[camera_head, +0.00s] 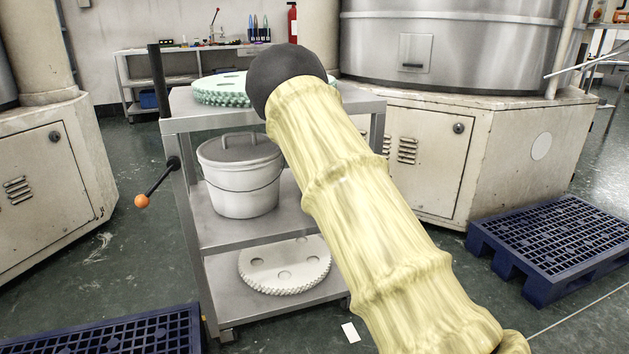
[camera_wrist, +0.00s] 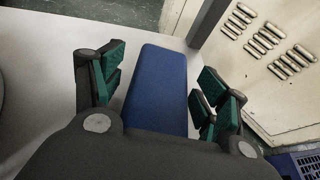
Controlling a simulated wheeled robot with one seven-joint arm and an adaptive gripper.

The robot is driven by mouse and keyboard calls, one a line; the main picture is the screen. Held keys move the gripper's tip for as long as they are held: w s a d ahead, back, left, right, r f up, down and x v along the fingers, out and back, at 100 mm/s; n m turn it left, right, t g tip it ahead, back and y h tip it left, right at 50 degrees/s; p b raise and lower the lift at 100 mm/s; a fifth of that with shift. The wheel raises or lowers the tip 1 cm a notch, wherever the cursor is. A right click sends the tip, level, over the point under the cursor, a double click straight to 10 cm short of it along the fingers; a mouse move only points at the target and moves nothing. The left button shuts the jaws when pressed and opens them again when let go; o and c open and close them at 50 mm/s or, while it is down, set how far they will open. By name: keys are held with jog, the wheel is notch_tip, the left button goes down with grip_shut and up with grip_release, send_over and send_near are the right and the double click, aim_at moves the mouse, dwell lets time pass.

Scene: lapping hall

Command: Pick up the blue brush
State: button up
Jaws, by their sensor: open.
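The blue brush (camera_wrist: 158,80) shows in the wrist view as a plain blue block with rounded corners, lying on a pale grey surface (camera_wrist: 40,50). My gripper (camera_wrist: 163,90) is open, with green-padded fingers to the left and right of the brush. The brush's near end is hidden behind the dark gripper body. Narrow gaps seem to show between the brush and the pads; I cannot tell whether any pad touches. In the head view my arm hides the brush and the gripper fingers.
A grey cart (camera_head: 185,106) carries green toothed discs (camera_head: 222,90) on top, a lidded bucket (camera_head: 240,180) mid-shelf and a pale toothed disc (camera_head: 285,265) below. An orange-knobbed lever (camera_head: 142,201) juts left. A large machine (camera_head: 450,45) stands behind. Blue pallets (camera_head: 555,245) lie right and front left.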

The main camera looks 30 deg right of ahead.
jog(key=c, duration=1.1)
jog(key=shift+o, duration=0.2)
jog(key=shift+r, duration=0.1)
